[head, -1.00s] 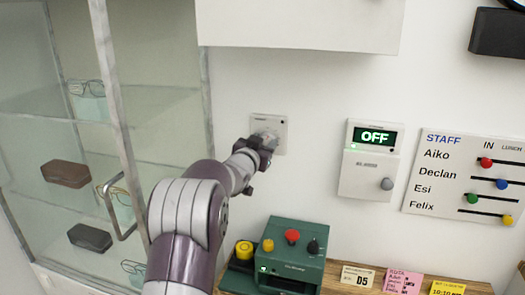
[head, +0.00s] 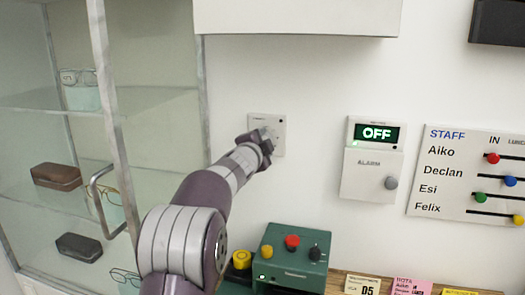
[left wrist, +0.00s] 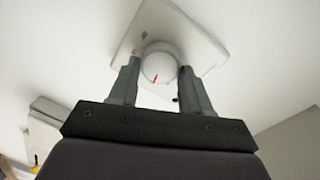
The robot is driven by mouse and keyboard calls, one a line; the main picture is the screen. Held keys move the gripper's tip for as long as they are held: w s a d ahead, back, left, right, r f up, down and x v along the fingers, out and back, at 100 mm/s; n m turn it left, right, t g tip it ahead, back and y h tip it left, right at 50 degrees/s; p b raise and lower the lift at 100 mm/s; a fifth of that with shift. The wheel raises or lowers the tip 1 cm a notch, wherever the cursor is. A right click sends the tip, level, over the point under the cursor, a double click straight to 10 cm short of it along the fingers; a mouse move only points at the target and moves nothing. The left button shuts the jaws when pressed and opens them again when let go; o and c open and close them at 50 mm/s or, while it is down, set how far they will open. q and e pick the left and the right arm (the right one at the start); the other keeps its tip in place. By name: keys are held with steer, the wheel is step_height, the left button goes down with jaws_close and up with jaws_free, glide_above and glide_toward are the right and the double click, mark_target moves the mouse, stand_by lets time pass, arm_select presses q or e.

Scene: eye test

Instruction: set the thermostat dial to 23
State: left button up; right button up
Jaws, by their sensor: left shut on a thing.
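The thermostat is a white square plate (head: 254,120) on the wall, right of the glass cabinet. Its round white dial (left wrist: 160,62) shows in the left wrist view with a red mark on its rim, toward the bottom of that picture. I cannot read any numbers around it. My left gripper (left wrist: 159,68) has one finger on each side of the dial and is shut on it. In the head view the left gripper (head: 266,140) covers much of the plate and dial. My right gripper is in neither view.
A glass cabinet (head: 102,120) with a handle stands left of my arm. A white box (head: 297,18) overhangs above the thermostat. An alarm panel (head: 365,180) reading OFF and a staff board (head: 440,205) are to the right. A green button machine (head: 294,270) stands below.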

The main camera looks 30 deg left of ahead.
arm_select(q)
steer(key=m+y+b, duration=0.1)
steer(key=m+b, duration=0.3)
steer(key=m, duration=0.3)
steer(key=m+y+b, duration=0.1)
steer(key=m+b, duration=0.2)
steer(key=m, duration=0.4)
steer(key=shift+f+m+b, duration=0.15)
steer(key=shift+m+b, duration=0.2)
steer(key=shift+m, duration=0.35)
steer(key=o, duration=1.1)
steer(key=shift+c, duration=0.2)
steer(key=shift+f, duration=0.1)
